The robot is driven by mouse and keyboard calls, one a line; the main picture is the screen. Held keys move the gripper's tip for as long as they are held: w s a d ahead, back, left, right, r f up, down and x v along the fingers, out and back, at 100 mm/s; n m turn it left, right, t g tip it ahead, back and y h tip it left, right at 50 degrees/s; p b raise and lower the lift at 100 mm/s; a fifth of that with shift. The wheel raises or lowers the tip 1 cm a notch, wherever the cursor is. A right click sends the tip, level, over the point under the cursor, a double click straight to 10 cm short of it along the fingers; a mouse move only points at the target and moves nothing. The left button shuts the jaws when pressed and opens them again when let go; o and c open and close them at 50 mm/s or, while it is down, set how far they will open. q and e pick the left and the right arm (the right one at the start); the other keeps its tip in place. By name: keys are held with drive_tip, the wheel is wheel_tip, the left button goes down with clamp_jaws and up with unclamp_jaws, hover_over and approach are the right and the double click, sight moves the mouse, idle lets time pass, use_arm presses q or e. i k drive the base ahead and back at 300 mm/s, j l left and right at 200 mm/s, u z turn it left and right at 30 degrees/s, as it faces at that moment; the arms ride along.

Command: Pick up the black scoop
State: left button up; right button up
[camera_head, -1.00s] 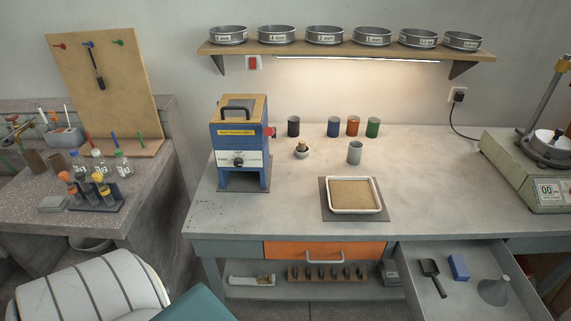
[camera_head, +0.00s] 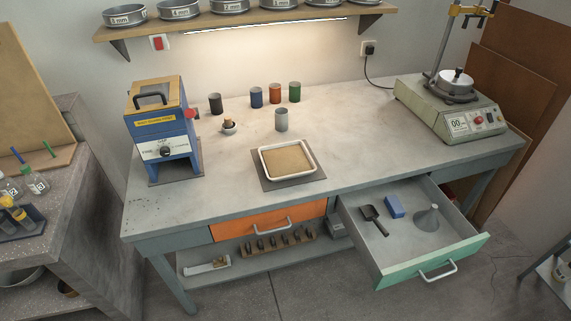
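The black scoop (camera_head: 373,217) lies in the open drawer (camera_head: 461,250) at the right of the bench, near the drawer's left side. A blue block (camera_head: 394,207) lies just to its right. A grey funnel (camera_head: 427,219) stands further right in the same drawer. Nothing covers the scoop from above. Neither of my grippers shows in the head view.
The drawer with a green front juts out from the grey bench (camera_head: 220,215). A closed orange drawer (camera_head: 268,228) is to its left. On the bench stand a tray of sand (camera_head: 287,160), a blue machine (camera_head: 163,135), several cups and a sieve shaker (camera_head: 450,105).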

sight(369, 212)
drive_tip(key=i+j+z, duration=0.2)
drive_tip(key=j+z, duration=0.25)
drive_tip(key=i+j+z, duration=0.1)
drive_tip(key=j+z, duration=0.3)
drive_tip(key=j, duration=0.15)
drive_tip(key=j+z, duration=0.45)
drive_tip(key=j, duration=0.15)
